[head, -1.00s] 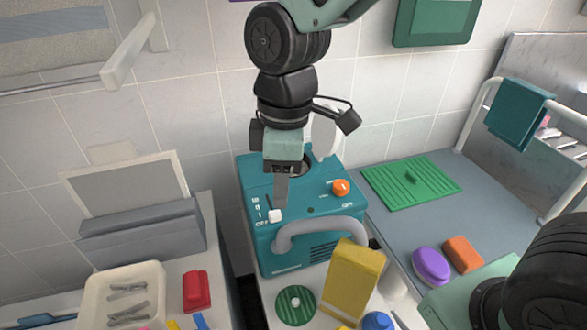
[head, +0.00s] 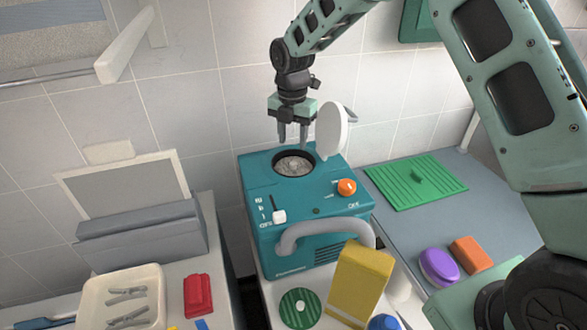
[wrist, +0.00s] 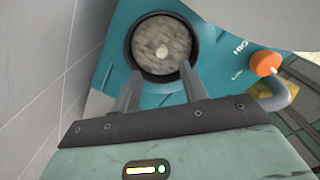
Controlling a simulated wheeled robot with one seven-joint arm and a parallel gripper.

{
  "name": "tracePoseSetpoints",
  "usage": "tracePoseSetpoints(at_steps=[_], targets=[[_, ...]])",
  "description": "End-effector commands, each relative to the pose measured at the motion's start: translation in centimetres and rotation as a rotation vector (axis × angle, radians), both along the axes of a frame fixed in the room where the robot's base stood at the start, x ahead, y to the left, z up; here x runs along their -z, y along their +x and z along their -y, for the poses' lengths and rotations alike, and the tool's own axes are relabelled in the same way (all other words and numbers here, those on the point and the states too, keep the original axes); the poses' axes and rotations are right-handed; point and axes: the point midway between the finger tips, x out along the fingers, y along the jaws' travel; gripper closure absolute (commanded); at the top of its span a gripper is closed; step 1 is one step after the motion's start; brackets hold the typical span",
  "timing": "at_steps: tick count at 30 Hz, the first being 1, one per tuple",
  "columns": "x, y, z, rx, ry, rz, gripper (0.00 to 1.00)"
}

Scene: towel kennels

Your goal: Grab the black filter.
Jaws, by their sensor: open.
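The teal machine (head: 310,215) has a round opening in its top. In it sits a grey, mottled disc (head: 293,165) with a pale centre and a black rim; it also shows in the wrist view (wrist: 160,45). This is the only filter-like thing I see, though its face looks grey rather than black. My gripper (head: 293,143) points down above the opening, fingers apart with nothing between them. In the wrist view the fingertips (wrist: 160,70) lie over the disc's near edge. The white round lid (head: 331,130) stands open right of the opening.
A yellow box (head: 358,283) stands in front. A green ribbed mat (head: 415,182) lies right. A white tray (head: 123,300) is at the left; the tiled wall is behind.

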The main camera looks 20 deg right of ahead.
Motion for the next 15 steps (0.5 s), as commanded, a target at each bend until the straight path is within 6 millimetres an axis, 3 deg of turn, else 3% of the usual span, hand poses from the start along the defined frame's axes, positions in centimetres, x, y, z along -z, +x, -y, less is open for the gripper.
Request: tracePoseSetpoints(at_steps=[10, 15], targets=[[3.1, -0.2, 0.0, -0.001, -0.001, -0.003, 0.57], [5.7, -0.3, 0.2, 0.001, -0.001, -0.004, 0.57]])
